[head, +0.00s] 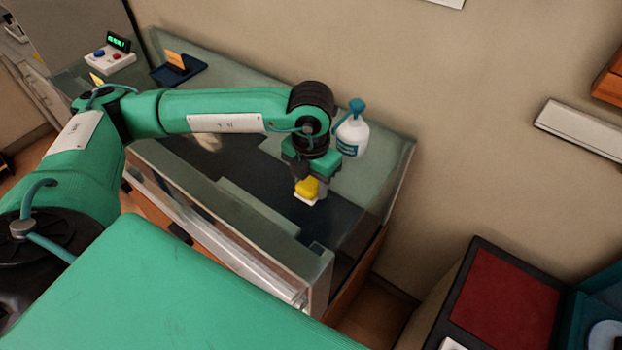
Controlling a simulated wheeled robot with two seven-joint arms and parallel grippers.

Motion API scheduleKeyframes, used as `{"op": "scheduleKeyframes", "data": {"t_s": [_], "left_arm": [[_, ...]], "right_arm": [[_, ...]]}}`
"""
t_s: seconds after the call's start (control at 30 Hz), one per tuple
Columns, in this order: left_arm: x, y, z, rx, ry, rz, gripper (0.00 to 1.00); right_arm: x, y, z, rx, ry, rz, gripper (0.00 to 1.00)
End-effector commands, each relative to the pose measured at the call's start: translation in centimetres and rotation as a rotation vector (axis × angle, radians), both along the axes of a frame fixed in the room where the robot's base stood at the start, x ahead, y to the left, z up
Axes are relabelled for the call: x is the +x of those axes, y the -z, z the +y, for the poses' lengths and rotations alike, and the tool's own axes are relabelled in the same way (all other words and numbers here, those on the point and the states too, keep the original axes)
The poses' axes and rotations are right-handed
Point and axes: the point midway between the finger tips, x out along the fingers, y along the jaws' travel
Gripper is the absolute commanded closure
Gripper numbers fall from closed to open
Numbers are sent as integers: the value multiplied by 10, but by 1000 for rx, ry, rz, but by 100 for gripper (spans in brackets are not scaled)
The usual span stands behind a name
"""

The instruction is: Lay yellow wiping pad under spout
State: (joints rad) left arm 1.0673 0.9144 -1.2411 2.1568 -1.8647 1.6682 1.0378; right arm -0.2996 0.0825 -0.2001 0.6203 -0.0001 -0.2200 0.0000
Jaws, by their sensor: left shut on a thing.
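The yellow wiping pad (307,187) is held between the fingers of my left gripper (308,182), over the dark surface near the right end of the glass-topped counter. My left gripper points down and is shut on the pad. A gap between the pad and the surface cannot be made out. A white pump bottle (352,136) with a teal spout (356,105) stands upright just behind and right of my gripper. The pad is in front of the bottle, apart from it. My right gripper is not in view.
The glass-sided counter (385,165) has a raised front edge. At its far left are a white button box (110,59) with a green display and a dark blue tray (180,72). A red-topped stand (505,300) is at lower right. The wall rises behind the counter.

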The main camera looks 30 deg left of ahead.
Motion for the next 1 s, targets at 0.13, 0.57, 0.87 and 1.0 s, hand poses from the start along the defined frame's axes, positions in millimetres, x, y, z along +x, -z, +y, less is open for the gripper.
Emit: {"op": "scheduleKeyframes", "data": {"t_s": [0.13, 0.57, 0.87, 1.0], "left_arm": [[0, 5, 0, 0, 0, 0, 77], [0, 1, 0, 0, 0, 0, 34], [2, -37, -1, -2, 1, -7, 34], [1, -70, -1, -2, 2, -7, 34]], "right_arm": [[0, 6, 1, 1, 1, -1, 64], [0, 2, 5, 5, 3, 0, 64], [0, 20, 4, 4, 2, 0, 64], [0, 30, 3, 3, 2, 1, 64]]}}
